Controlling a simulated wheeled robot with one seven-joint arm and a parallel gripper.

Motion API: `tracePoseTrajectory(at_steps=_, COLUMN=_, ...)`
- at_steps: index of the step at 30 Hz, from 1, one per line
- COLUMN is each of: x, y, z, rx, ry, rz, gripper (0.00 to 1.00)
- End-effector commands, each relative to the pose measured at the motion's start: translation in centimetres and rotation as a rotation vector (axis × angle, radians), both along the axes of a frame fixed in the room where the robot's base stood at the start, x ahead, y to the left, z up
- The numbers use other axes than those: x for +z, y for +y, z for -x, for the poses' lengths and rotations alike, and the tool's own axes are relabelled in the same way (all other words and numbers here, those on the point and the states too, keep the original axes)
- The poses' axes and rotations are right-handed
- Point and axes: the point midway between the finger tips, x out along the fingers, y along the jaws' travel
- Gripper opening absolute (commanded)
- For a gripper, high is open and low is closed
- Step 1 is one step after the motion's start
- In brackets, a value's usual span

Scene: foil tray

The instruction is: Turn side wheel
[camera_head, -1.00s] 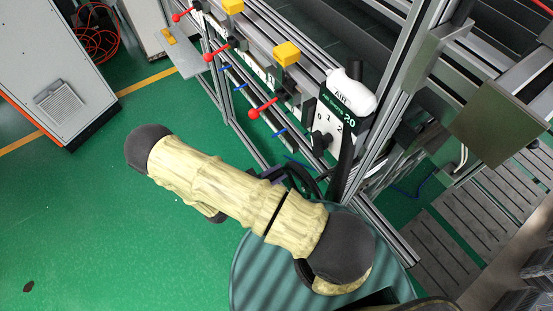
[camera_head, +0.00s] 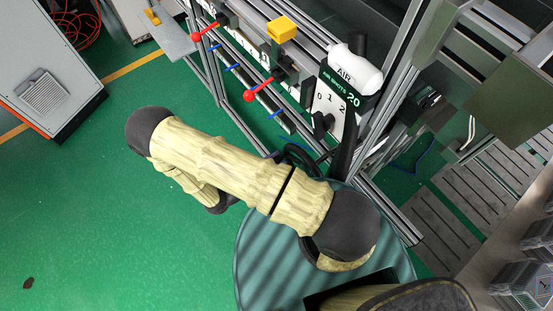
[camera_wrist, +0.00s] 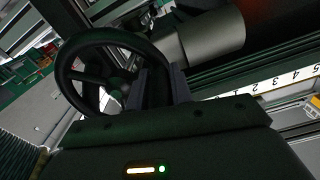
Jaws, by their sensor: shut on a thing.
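The side wheel is a black spoked handwheel (camera_wrist: 66,64), large at the left of the wrist view. My gripper (camera_wrist: 158,82) has its two dark fingers at the right side of the wheel's rim and is shut on it. The exact contact is dark and partly hidden by the fingers. In the head view a small part of the black wheel (camera_head: 298,150) shows behind my yellow-sleeved arm, low beside the machine frame. My gripper is mostly hidden by the arm there.
A white air unit (camera_head: 355,72) with a dial panel stands above the wheel. Red-handled levers (camera_head: 258,90) and a yellow block (camera_head: 281,29) line the metal frame. A grey cabinet (camera_head: 45,75) stands at the left. The green floor between is clear.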

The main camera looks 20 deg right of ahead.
Motion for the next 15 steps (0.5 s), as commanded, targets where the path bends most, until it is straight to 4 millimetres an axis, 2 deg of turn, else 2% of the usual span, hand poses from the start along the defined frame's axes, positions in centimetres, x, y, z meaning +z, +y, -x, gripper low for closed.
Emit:
tracePoseTrajectory(at_steps=2, x=-0.09, y=0.14, z=0.01, rx=0.002, ry=0.000, rz=-0.005, gripper=0.00)
tracePoseTrajectory(at_steps=3, x=-0.08, y=0.13, z=0.01, rx=0.002, ry=-0.001, rz=-0.004, gripper=0.26)
tracePoseTrajectory(at_steps=6, x=-0.07, y=0.10, z=0.01, rx=0.002, ry=-0.001, rz=-0.003, gripper=0.43)
tracePoseTrajectory(at_steps=15, x=-0.04, y=0.08, z=0.03, rx=-0.001, ry=-0.001, rz=-0.001, gripper=0.43)
